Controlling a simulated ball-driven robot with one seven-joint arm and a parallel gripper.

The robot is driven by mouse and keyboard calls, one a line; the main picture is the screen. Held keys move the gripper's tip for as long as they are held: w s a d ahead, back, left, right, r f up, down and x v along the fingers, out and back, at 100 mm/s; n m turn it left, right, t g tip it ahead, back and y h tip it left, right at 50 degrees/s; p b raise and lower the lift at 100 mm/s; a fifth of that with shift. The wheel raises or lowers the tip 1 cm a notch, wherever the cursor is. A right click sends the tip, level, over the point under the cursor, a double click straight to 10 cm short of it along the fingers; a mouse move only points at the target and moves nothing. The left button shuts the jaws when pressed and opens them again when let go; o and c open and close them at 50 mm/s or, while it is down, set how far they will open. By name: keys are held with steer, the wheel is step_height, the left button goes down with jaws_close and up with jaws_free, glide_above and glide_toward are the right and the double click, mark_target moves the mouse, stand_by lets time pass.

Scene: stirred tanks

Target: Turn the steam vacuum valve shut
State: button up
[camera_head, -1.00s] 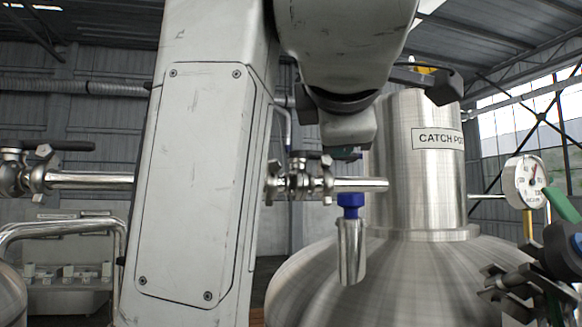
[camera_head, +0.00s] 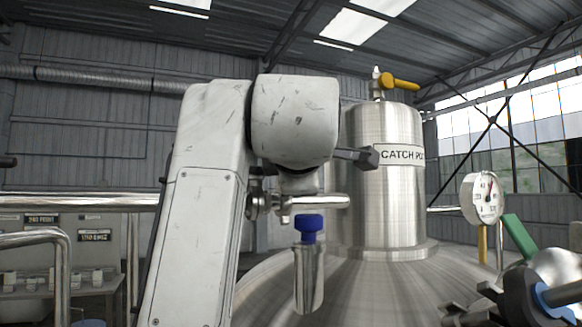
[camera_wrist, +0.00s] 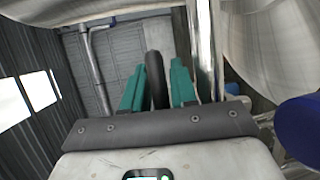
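A valve (camera_head: 262,203) with a metal body sits on the horizontal pipe left of the catch pot, partly hidden behind my arm. In the wrist view a black handle (camera_wrist: 155,80) stands between the two teal fingers of my gripper (camera_wrist: 158,68). The fingers look open, one on each side of it, with narrow gaps; I cannot tell whether either touches. In the head view the fingers are hidden behind my arm. No label on the valve is readable.
The steel catch pot (camera_head: 385,215) has a yellow-handled valve (camera_head: 399,83) on top. A blue-capped steel fitting (camera_head: 309,268) hangs beside my arm. A pressure gauge (camera_head: 482,198) and green handle (camera_head: 519,237) stand at right. A bench (camera_head: 85,287) is at left.

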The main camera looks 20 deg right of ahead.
steer(key=shift+w, duration=0.15)
steer(key=shift+f, duration=0.1)
jaws_close()
stand_by(0.3)
